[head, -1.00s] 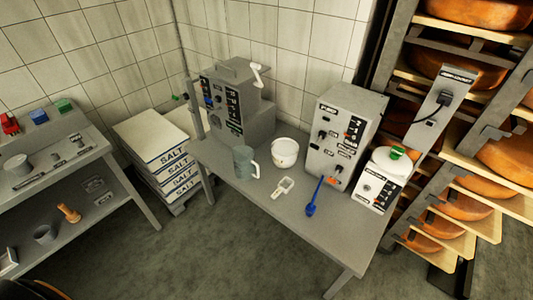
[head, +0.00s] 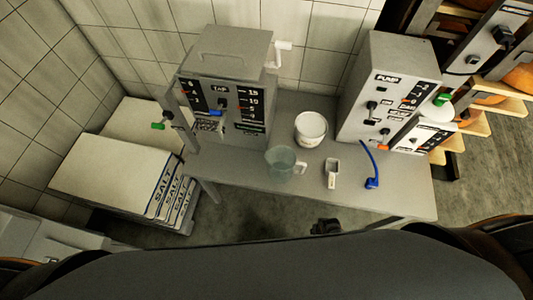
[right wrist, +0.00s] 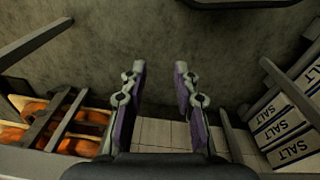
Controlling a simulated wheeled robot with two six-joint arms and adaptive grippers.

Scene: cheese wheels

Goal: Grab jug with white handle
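The translucent grey-green jug (head: 281,163) stands upright on the grey table (head: 235,187), close to its front edge. Its pale handle points right in the head view. My right gripper (right wrist: 160,82) shows in the right wrist view, with its two purple-padded fingers apart and nothing between them. The jug is not in the right wrist view. A small dark part (head: 325,226) shows below the table edge in the head view, and I cannot tell what it is. My left gripper is not in view.
A white tub (head: 310,129) stands behind the jug. A white scoop (head: 332,172) and a blue tool (head: 372,180) lie to its right. A grey machine (head: 222,88) is behind left, a pump box (head: 386,88) behind right. Salt boxes (head: 115,174) are at left.

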